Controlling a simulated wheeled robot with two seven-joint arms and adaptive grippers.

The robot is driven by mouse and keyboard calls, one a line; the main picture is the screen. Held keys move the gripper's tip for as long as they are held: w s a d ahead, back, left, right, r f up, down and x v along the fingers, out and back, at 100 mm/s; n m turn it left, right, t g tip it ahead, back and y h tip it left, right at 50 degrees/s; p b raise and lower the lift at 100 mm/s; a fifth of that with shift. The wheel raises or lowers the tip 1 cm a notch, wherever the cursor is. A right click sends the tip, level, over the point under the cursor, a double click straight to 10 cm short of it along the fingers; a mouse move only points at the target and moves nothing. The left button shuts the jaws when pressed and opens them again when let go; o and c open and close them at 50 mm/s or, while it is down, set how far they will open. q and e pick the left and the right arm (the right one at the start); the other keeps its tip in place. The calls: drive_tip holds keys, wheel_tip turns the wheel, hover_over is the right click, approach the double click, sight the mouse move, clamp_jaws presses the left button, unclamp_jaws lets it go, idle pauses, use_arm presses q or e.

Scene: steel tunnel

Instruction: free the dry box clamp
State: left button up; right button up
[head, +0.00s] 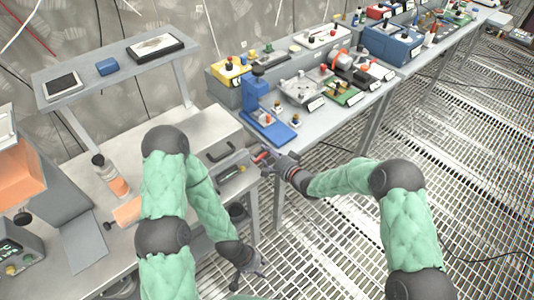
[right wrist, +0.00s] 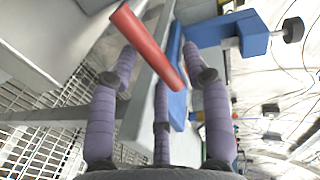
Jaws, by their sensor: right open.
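A red bar-like handle (right wrist: 148,46), likely the clamp lever, fills the middle of the right wrist view. In the head view it is a small red spot (head: 261,157) beside a grey box with a dark handle (head: 234,166) at the table's right end. My right gripper (right wrist: 160,72) is open, its fingers spread around the red handle, which passes between them; I cannot tell whether they touch. In the head view the right gripper (head: 272,162) reaches in from the right. My left gripper (head: 256,266) hangs low past the table's front edge; its fingers are too small to read.
A blue press stand (head: 266,118) is close behind my right gripper and shows in the right wrist view (right wrist: 225,32). A bottle (head: 110,178) and an orange-fronted machine (head: 20,175) stand on the left table. A bench with several devices (head: 312,116) runs right. Grated floor is open.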

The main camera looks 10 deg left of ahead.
drive_tip(key=v, duration=1.1)
drive_tip(key=s+d+f+g+h, duration=0.25)
drive_tip(key=s+d+f, duration=0.25)
drive_tip(key=f, duration=0.3)
drive_tip(key=s+d+f+g+h, duration=0.1)
drive_tip(key=s+d+f+h, duration=0.35)
drive_tip(key=f, duration=0.35)
drive_tip(key=s+d+f+n+g, duration=0.1)
drive_tip(key=s+d+f+g, duration=0.1)
drive_tip(key=s, duration=0.7)
drive_tip(key=s+d+f+n+g+h, duration=0.1)
drive_tip(key=s+d+f+n+g, duration=0.1)
drive_tip(key=s, duration=0.7)
wheel_tip(320, 180, down, 3)
drive_tip(key=shift+s+d+f+n+g, duration=0.1)
drive_tip(key=shift+s+d+n+g, duration=0.2)
drive_tip(key=shift+d+g, duration=0.6)
drive_tip(key=shift+a+g, duration=0.25)
drive_tip(key=shift+c, duration=0.3)
